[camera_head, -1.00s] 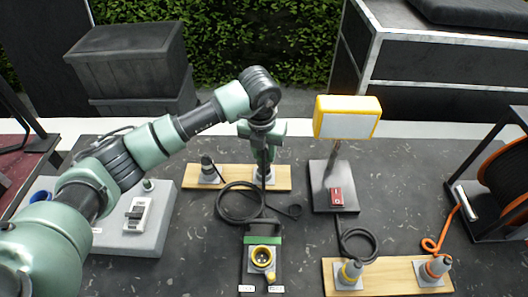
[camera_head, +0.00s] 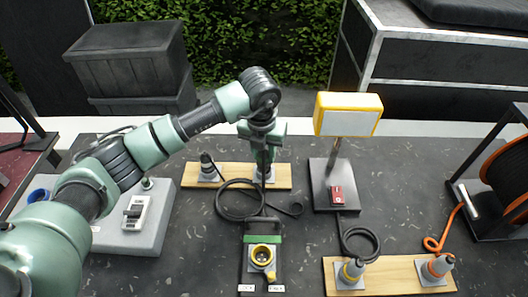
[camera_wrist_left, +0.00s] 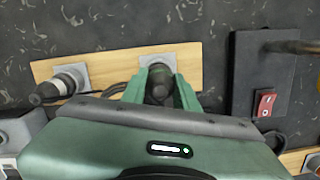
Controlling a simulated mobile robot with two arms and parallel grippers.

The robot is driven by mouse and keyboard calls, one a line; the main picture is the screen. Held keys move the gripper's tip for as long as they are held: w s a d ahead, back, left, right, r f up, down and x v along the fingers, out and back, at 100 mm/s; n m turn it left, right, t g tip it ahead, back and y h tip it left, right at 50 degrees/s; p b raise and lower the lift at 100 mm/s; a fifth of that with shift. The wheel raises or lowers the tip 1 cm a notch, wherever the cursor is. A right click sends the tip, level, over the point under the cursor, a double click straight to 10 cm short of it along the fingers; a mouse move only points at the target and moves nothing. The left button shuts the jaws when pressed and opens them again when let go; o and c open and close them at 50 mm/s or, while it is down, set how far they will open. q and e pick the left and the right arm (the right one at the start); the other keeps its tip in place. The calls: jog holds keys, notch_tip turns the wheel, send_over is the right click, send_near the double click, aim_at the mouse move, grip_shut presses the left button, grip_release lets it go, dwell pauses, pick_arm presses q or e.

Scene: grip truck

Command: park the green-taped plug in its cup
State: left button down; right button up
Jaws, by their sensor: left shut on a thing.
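My left gripper (camera_head: 263,168) is shut on a dark plug (camera_wrist_left: 160,92), which shows between its green fingers in the left wrist view. The plug is upright over the right-hand grey cup (camera_wrist_left: 156,57) on a wooden board (camera_head: 229,181). Plug and cup overlap, and I cannot tell how deep the plug sits. At the left end of the same board, another dark plug (camera_head: 206,165) stands in a grey holder. My right gripper is out of view.
Black cable (camera_head: 236,211) coils between board and box. A lamp (camera_head: 346,115) with a red switch stands right. Another board (camera_head: 390,277) holds yellow-banded and orange-banded plugs.

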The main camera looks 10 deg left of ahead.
pick_arm(q)
jog(key=shift+f+b, duration=0.9)
jog(key=shift+f, duration=0.2)
jog(key=c, duration=0.7)
grip_release()
jog(key=shift+r+p, duration=1.35)
jog(key=shift+r, duration=1.2)
jog(key=shift+s+f, duration=0.1)
